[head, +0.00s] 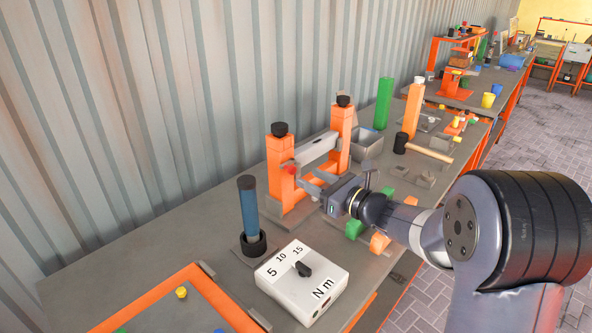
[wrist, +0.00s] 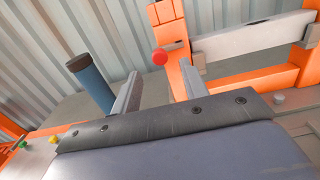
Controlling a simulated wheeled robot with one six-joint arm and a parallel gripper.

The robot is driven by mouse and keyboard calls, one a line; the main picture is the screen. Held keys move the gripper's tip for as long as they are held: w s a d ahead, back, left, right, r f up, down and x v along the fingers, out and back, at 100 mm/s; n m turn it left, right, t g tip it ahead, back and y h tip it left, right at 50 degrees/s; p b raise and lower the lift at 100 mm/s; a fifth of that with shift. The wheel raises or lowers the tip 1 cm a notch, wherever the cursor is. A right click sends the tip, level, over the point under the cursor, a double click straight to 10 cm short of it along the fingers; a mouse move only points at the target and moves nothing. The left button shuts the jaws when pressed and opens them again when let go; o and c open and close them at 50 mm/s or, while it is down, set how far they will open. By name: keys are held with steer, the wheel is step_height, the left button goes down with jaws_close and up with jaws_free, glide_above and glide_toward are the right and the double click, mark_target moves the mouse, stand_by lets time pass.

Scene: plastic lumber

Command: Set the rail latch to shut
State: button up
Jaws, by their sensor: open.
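The rail latch is a grey bar (head: 318,147) set between two orange posts, the near one (head: 280,182) and the far one (head: 342,133). A red knob (head: 291,169) shows at the near post. In the wrist view the grey bar (wrist: 255,38) runs to the right of the near post, and the red knob (wrist: 159,57) shows in front of that post. My gripper (head: 305,181) is open and empty, close to the near post. In the wrist view the knob appears just beyond my gripper's fingertips (wrist: 159,80), between them; contact cannot be told.
A blue cylinder (head: 249,210) in a black holder stands left of the near post. A white dial box (head: 301,276) lies in front of it. A grey bin (head: 366,146), a mallet (head: 425,150) and a green post (head: 384,102) stand farther along the bench.

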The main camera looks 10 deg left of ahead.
mark_target(294, 171)
steer(key=x, duration=0.5)
steer(key=shift+w+a+p, duration=0.1)
steer(key=shift+a+p, duration=0.15)
steer(key=shift+p, duration=0.05)
steer(key=shift+c, duration=0.4)
jaws_close()
